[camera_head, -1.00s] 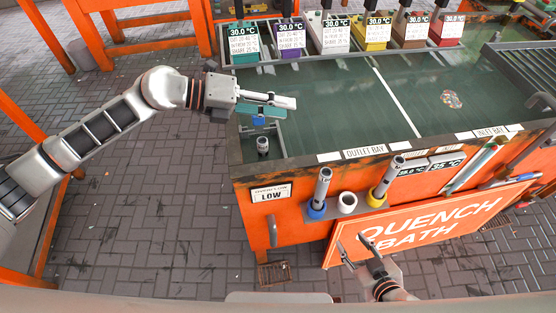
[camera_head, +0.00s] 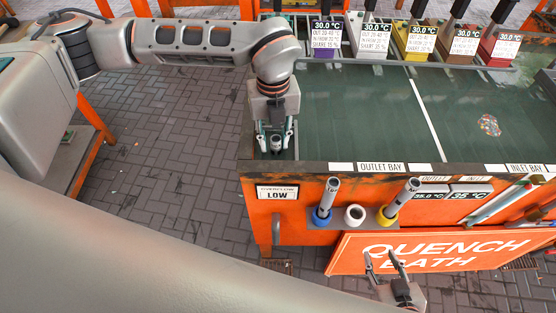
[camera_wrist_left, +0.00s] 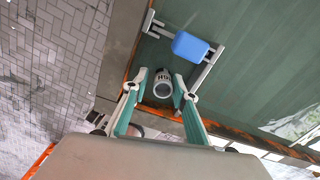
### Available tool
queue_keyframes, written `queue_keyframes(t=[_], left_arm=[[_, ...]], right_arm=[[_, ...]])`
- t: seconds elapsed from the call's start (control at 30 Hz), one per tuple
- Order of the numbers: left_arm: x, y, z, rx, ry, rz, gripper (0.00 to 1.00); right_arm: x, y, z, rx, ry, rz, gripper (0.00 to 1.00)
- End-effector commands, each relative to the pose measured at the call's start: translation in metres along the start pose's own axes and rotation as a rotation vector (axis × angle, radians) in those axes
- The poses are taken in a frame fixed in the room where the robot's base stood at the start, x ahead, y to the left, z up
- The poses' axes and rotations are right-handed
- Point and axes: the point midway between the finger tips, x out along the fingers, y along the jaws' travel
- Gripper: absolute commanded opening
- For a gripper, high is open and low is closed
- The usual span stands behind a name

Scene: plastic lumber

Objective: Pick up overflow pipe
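A short grey overflow pipe (camera_head: 276,145) stands in the near left corner of the quench bath tank. In the left wrist view its round, slotted top (camera_wrist_left: 163,86) lies between my fingers. My left gripper (camera_head: 276,149) points down over that corner. In the left wrist view the left gripper's fingers (camera_wrist_left: 160,88) are spread on either side of the pipe, with a visible gap on the left; contact on the right is unclear. The pipe's lower part is hidden. My right gripper (camera_head: 382,258) is open and empty in front of the orange sign.
A blue block on a bracket (camera_wrist_left: 192,47) is beside the pipe. A front rack holds a blue-based pipe (camera_head: 326,201), a white ring (camera_head: 354,215) and a yellow-based pipe (camera_head: 402,202). The tank rim (camera_head: 320,168) is close to the gripper. Several coloured containers line the back.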

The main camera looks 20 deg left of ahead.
Motion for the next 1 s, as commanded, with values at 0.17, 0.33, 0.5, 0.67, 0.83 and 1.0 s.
queue_keyframes(t=[0.17, 0.33, 0.5, 0.67, 0.83, 1.0], left_arm=[[0.014, -0.001, -0.001, 0.0, 0.001, 0.001, 0.27], [0.038, -0.004, -0.002, 0.001, 0.002, 0.0, 0.27], [0.054, -0.004, -0.001, 0.001, 0.001, -0.002, 0.27], [0.054, -0.004, -0.001, 0.002, 0.0, -0.003, 0.27], [0.054, -0.004, -0.001, 0.002, 0.0, -0.003, 0.0], [0.053, -0.004, -0.001, 0.002, 0.0, -0.003, 0.0]], right_arm=[[0.0, 0.0, 0.0, -0.001, 0.0, 0.0, 0.4], [-0.001, 0.0, 0.0, -0.002, -0.001, 0.0, 0.4], [0.0, 0.0, 0.002, -0.003, -0.003, -0.001, 0.4], [0.0, 0.0, 0.002, -0.003, -0.004, -0.001, 0.4], [0.0, 0.0, 0.002, -0.003, -0.004, -0.001, 0.4], [0.0, 0.0, 0.002, -0.003, -0.004, -0.001, 0.4]])
